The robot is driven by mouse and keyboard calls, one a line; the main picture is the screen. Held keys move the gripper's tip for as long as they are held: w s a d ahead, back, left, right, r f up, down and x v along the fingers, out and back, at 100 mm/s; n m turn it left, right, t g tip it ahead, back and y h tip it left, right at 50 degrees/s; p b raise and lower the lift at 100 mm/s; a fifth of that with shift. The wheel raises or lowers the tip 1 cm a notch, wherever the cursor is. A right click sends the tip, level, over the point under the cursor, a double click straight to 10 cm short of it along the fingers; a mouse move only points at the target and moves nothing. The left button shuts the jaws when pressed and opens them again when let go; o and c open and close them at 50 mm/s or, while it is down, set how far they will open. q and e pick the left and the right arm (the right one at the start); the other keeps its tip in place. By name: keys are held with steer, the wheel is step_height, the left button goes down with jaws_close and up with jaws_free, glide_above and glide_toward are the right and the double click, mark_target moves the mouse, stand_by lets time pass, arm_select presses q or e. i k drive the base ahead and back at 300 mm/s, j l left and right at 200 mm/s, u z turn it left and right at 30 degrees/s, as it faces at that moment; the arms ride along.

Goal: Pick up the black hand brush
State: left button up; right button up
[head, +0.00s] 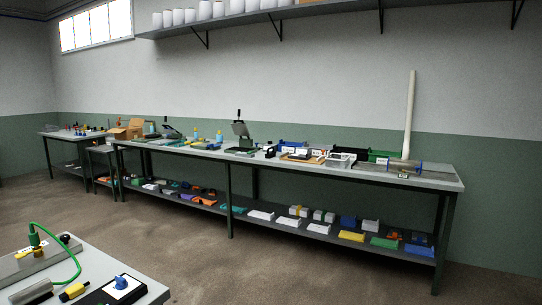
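I cannot make out the black hand brush for certain. Several small dark items lie on the long workbench (437,180) against the far wall, including a small black one (270,152) near its middle, but they are too small to tell apart. Neither of my grippers is in view.
A nearer table (150,291) at bottom left holds a green cable (78,262), a yellow-and-black item (73,291) and a black box with a blue knob (122,282). The bench's lower shelf (275,227) is loaded. Open floor (190,235) lies between.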

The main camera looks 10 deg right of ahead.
mark_target(269, 155)
steer(key=i+l+z, duration=0.1)
steer(key=i+z, duration=0.2)
steer(key=i, duration=0.15)
steer(key=i+z, duration=0.3)
steer(key=i, duration=0.15)
steer(key=i+l, duration=0.15)
steer(key=i, duration=0.5)
steer(key=i+l, duration=0.15)
steer(key=i, duration=0.45)
steer(key=i+l, duration=0.15)
steer(key=i, duration=0.5)
steer(key=i+j+u, duration=0.3)
steer(key=i+u, duration=0.15)
steer(key=i, duration=0.2)
steer(key=i+u, duration=0.4)
steer(key=i, duration=0.2)
steer(key=i+l+u, duration=0.15)
steer(key=i+u, duration=0.3)
steer(key=i, duration=0.25)
